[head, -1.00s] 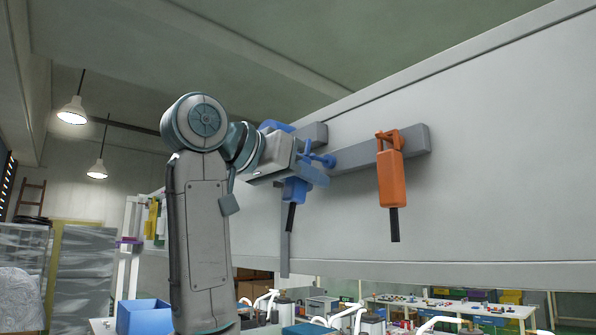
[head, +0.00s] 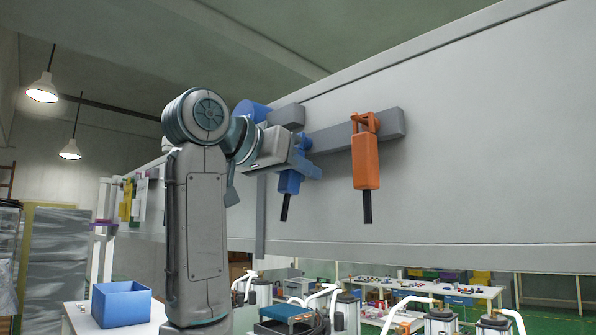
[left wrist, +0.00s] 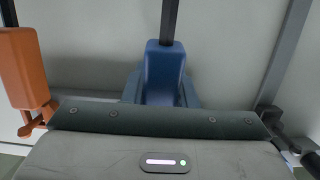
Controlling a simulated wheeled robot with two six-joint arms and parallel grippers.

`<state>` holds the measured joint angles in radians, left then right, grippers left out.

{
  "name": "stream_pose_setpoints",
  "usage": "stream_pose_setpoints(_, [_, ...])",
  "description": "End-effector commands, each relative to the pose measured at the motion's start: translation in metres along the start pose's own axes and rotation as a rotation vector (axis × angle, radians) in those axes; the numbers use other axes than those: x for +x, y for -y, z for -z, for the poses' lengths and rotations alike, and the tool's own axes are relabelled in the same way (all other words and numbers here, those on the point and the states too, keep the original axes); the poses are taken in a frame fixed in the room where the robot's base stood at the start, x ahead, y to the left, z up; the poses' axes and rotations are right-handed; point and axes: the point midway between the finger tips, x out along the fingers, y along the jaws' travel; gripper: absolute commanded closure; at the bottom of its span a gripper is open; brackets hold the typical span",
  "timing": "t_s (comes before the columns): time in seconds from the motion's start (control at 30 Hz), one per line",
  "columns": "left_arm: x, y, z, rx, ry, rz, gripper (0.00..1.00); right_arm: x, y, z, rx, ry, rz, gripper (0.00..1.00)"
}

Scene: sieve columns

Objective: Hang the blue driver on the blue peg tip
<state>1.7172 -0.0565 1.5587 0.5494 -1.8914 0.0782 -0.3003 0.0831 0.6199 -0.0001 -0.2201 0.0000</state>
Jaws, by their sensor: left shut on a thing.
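My left gripper (head: 308,167) is shut on the blue driver (head: 289,182), in front of the grey rail on the wall. The driver hangs upright with its black shaft down. In the left wrist view the blue driver (left wrist: 163,72) shows between the blue fingers, shaft toward the top of the picture. A small blue part, probably the blue peg tip (head: 304,140), shows just above the fingers; the rest is hidden behind the gripper. I cannot tell whether the driver's loop is around the peg or beside it. My right gripper is not in view.
An orange driver (head: 366,162) hangs on the grey rail (head: 330,138) close to the right of my gripper; it also shows in the left wrist view (left wrist: 22,70). A blue round object (head: 252,110) is behind my arm. A blue open box (head: 121,305) stands on a table below.

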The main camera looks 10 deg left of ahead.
Motion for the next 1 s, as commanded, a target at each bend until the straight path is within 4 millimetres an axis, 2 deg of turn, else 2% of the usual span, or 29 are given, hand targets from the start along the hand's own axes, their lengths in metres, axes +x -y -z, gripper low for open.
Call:
stream_pose_setpoints(0.43, [0.000,0.000,0.001,0.000,-0.001,0.000,0.99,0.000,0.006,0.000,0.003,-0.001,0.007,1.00])
stream_pose_setpoints(0.47, [0.000,0.000,0.001,0.000,-0.001,0.000,0.71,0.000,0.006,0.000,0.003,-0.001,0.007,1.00])
stream_pose_setpoints(0.57, [0.000,0.000,0.001,0.000,-0.001,0.000,0.51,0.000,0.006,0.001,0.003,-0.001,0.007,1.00])
stream_pose_setpoints(0.87, [-0.001,0.000,0.000,0.000,0.000,0.000,0.49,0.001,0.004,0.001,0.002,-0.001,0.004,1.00])
stream_pose_setpoints(1.0, [-0.011,0.000,-0.002,0.002,-0.003,0.001,0.49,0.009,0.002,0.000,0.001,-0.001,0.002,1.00])
